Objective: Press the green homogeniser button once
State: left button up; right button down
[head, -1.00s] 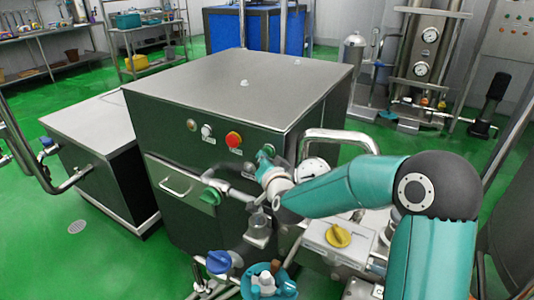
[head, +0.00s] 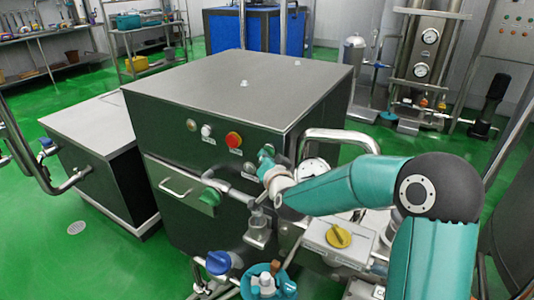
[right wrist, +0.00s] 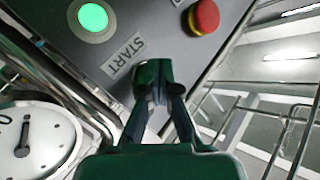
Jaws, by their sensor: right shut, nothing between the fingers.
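The green button (right wrist: 92,17) is lit in a pale ring at the upper left of the right wrist view, on a grey panel. A START label (right wrist: 125,56) lies between it and my right gripper (right wrist: 154,80). The right gripper is shut and empty. Its fingertips appear below and right of the green button, not over it; I cannot tell how near they are to the panel. In the head view my right gripper (head: 266,160) is at the right end of the machine's front panel, and the button cannot be made out clearly there. My left gripper is not in view.
A red button (head: 233,139) is left of my right gripper on the homogeniser (head: 210,95); it also shows in the right wrist view (right wrist: 204,16). A gauge (head: 313,168) and a metal pipe loop (head: 335,136) stand close on the right.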

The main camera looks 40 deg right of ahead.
jog(key=shift+a, duration=0.15)
jog(key=shift+s+a, duration=0.35)
jog(key=shift+a, duration=0.3)
jog(key=a, duration=0.1)
jog(key=s+a, duration=0.1)
jog(key=a, duration=0.1)
jog(key=s+a+b, duration=0.1)
jog(key=shift+a, duration=0.3)
dwell(0.7)
